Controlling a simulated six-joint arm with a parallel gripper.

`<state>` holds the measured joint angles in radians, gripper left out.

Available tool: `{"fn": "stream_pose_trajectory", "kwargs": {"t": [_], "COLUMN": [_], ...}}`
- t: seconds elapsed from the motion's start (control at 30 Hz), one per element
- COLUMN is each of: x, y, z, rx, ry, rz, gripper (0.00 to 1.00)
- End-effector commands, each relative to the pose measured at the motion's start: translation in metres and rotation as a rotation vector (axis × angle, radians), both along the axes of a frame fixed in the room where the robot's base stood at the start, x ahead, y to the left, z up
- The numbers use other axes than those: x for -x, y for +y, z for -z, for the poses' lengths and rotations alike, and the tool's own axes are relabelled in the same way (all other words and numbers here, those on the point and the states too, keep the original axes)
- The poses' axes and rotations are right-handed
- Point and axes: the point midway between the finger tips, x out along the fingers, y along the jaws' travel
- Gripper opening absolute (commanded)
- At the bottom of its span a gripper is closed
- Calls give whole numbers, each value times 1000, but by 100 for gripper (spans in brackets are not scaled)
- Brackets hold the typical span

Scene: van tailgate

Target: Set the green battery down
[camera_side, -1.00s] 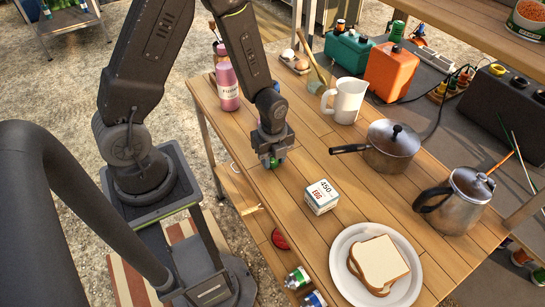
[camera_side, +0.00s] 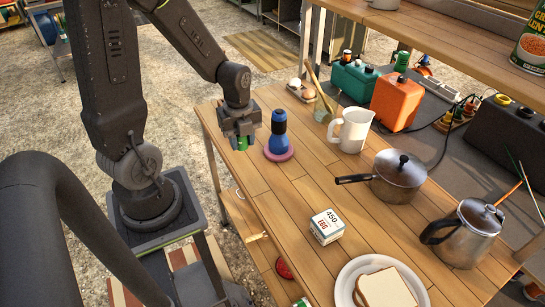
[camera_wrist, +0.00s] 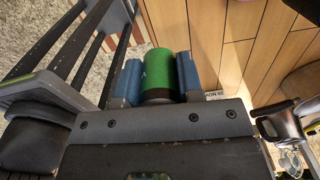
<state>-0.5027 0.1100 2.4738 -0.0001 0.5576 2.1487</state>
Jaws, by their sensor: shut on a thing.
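The green battery (camera_wrist: 158,72) sits between the blue finger pads of my gripper (camera_wrist: 158,82) in the wrist view, with a dark band at its near end. In the side view my gripper (camera_side: 241,143) is shut on the battery, whose green shows low between the fingers, over the left part of the wooden table (camera_side: 290,185). I cannot tell whether the battery touches the tabletop.
A blue bottle-like object (camera_side: 278,122) stands on a pink round base (camera_side: 279,152) just right of my gripper. Table between is clear.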

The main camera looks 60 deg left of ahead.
Motion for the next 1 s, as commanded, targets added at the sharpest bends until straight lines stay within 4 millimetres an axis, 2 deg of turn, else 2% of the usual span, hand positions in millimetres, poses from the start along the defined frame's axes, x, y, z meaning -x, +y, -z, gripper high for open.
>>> {"fn": "stream_pose_trajectory", "kwargs": {"t": [0.13,0.27,0.37,0.5,0.63,0.73,0.87,1.0], "x": [-8,-42,-80,-131,-165,-181,-190,-191], "y": [2,-6,-22,-55,-88,-107,-120,-122], "z": [-3,-4,-4,-2,2,4,10,33], "rx": [0,0,0,0,0,-1,-1,0], "ry": [0,0,1,1,1,1,2,6], "rz": [7,32,56,87,108,117,122,121], "gripper": [8,8,8,8,8,8,8,8]}}
